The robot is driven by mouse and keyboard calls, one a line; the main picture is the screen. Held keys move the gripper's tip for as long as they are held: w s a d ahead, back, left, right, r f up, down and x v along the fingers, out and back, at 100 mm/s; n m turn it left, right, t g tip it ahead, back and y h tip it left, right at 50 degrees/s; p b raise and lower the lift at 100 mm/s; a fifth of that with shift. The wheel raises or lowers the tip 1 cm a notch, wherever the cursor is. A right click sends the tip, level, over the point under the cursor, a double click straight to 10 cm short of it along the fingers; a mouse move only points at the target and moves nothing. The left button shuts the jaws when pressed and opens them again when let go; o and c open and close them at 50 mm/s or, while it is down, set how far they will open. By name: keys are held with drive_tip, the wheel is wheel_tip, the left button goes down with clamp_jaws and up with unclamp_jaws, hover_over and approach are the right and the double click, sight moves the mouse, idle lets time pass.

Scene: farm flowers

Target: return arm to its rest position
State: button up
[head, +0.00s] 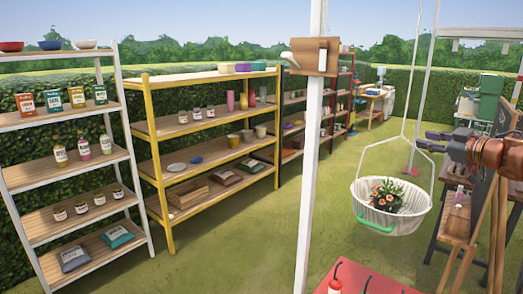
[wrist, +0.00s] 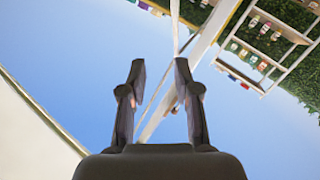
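My gripper (head: 430,142) is at the right of the head view, held up in the air and pointing left. In the wrist view my gripper (wrist: 160,72) has its two dark fingers apart, with nothing between them but sky and a pale post far behind. A white hanging basket (head: 377,218) with a green piece on its front rim hangs below and left of the gripper, apart from it. A potted plant with orange-pink flowers (head: 387,195) sits in the basket.
A red tabletop (head: 350,280) is at the bottom. White shelves (head: 65,120) and yellow shelves (head: 205,135) stand left. A dark board on a wooden easel (head: 480,220) is close to my arm. Grass between is free.

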wheel_tip(320, 180, up, 5)
drive_tip(key=w+m+t+h, duration=0.2)
drive_tip(key=m+h, duration=0.2)
drive_tip(key=h, duration=0.1)
drive_tip(key=s+a+f+m+g+h, duration=0.3)
drive_tip(key=s+a+f+m+g, duration=0.15)
drive_tip(key=s+f, duration=0.55)
drive_tip(key=s+a+f+m+g+h, duration=0.35)
drive_tip(key=s+a+f+g, duration=0.2)
drive_tip(key=s+f, duration=0.55)
drive_tip(key=s+a+f+n+g+y, duration=0.1)
drive_tip(key=s+a+f+g+y, duration=0.1)
drive_tip(key=s+a, duration=0.4)
drive_tip(key=s+a+f+g+y, duration=0.2)
drive_tip(key=s+a+f+g, duration=0.2)
drive_tip(key=s, duration=0.8)
drive_tip(key=s+a+f+n+g+y, duration=0.1)
drive_tip(key=s+a+f+g+y, duration=0.1)
drive_tip(key=s+a+f, duration=0.5)
drive_tip(key=s+a+g, duration=0.1)
drive_tip(key=s+a, duration=0.1)
drive_tip(key=shift+s+n, duration=0.3)
drive_tip(key=shift+s, duration=0.1)
